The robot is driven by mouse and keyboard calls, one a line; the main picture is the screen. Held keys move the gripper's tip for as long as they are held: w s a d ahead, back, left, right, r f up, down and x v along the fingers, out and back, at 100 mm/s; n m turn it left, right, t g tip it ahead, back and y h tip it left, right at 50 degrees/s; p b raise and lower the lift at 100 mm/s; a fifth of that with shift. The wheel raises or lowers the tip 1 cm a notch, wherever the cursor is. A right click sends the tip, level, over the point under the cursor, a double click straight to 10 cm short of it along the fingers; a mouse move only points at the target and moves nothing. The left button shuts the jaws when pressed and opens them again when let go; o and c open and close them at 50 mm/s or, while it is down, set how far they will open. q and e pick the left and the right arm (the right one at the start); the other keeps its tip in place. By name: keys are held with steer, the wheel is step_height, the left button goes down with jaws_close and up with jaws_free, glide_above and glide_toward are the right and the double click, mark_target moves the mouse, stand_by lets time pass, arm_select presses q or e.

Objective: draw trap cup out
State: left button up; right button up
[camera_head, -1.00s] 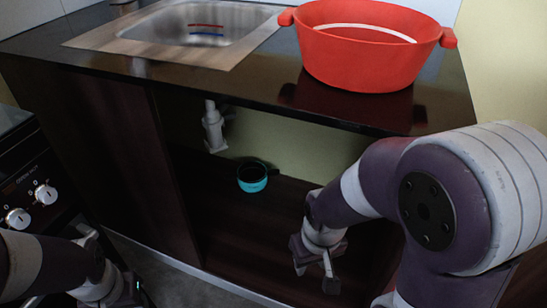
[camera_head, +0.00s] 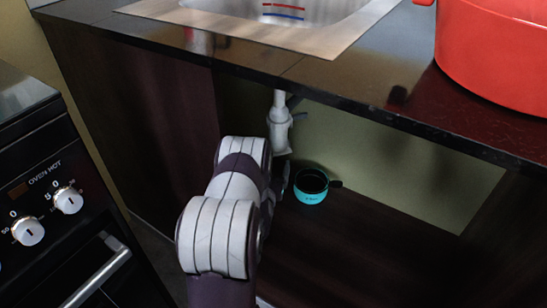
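The teal cup (camera_head: 311,196) has a dark inside and a small dark piece at its right. It sits upright on the dark cabinet floor under the sink, just right of and below the white drain pipe (camera_head: 281,130). My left arm reaches into the open cabinet from the bottom. A grey part of my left gripper (camera_head: 285,180) shows just left of the cup. Most of the gripper is hidden behind my own arm, so I cannot tell whether it is open or touches the cup. My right gripper is out of view.
The dark countertop (camera_head: 345,100) overhangs the cabinet, with the sink (camera_head: 285,12) set in it. A large red pot (camera_head: 500,50) stands on it at the right. The oven (camera_head: 50,200) is close at the left. The cabinet floor right of the cup is clear.

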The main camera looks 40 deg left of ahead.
mark_target(279, 142)
arm_select(q)
steer(key=b+x, duration=0.5)
steer(key=x, duration=0.6)
steer(key=shift+w+b, duration=0.2)
steer(key=shift+b, duration=0.15)
steer(key=shift+w+a, duration=0.2)
steer(key=shift+w, duration=0.05)
steer(key=c, duration=1.3)
steer(key=shift+s+d+r+p, duration=0.2)
steer(key=shift+d+p, duration=0.1)
steer(key=shift+d, duration=0.1)
steer(key=s+d+p, duration=0.5)
steer(key=s+d, duration=0.1)
steer(key=d, duration=0.4)
steer(key=shift+d, duration=0.25)
steer(key=shift+s+f, duration=0.1)
